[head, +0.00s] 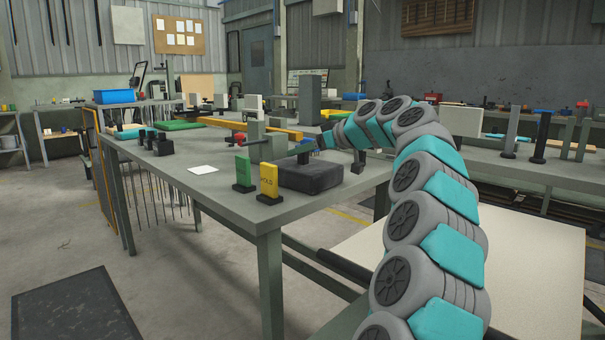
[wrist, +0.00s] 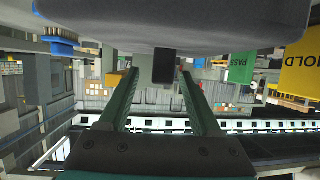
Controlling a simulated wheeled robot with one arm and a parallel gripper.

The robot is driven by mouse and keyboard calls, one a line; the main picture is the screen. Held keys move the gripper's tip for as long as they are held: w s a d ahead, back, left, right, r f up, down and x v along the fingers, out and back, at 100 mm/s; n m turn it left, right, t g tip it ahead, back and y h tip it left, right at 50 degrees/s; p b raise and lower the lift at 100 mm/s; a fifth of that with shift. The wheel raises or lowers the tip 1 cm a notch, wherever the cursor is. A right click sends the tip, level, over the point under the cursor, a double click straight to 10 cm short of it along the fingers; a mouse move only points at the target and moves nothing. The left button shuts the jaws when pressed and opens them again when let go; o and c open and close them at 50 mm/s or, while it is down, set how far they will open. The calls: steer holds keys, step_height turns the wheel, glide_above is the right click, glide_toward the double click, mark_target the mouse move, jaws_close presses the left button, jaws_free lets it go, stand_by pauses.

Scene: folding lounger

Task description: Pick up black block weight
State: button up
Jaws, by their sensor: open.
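The black block weight (head: 312,176) is a wide, dark, rounded slab lying flat near the front corner of the grey workbench (head: 230,205). A short dark upright piece stands on its top. In the wrist view the block (wrist: 180,32) fills the top edge, and the dark upright piece (wrist: 164,68) shows between the fingertips. My gripper (head: 298,150) reaches in from the right, just above the block; its two green fingers also show in the wrist view (wrist: 160,78). The fingers are open, on either side of the upright piece. I cannot tell whether they touch it.
A yellow HOLD sign (head: 268,181) and a green PASS sign (head: 244,171) stand left of the block, close to it. A white card (head: 203,170) lies farther left. Grey blocks and a long yellow bar (head: 220,123) are behind. The bench's front left is mostly clear.

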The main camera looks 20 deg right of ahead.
mark_target(295, 162)
steer(key=x, duration=0.3)
steer(key=shift+w+a+f, duration=0.1)
steer(key=shift+a+f, duration=0.1)
jaws_close()
stand_by(1.2)
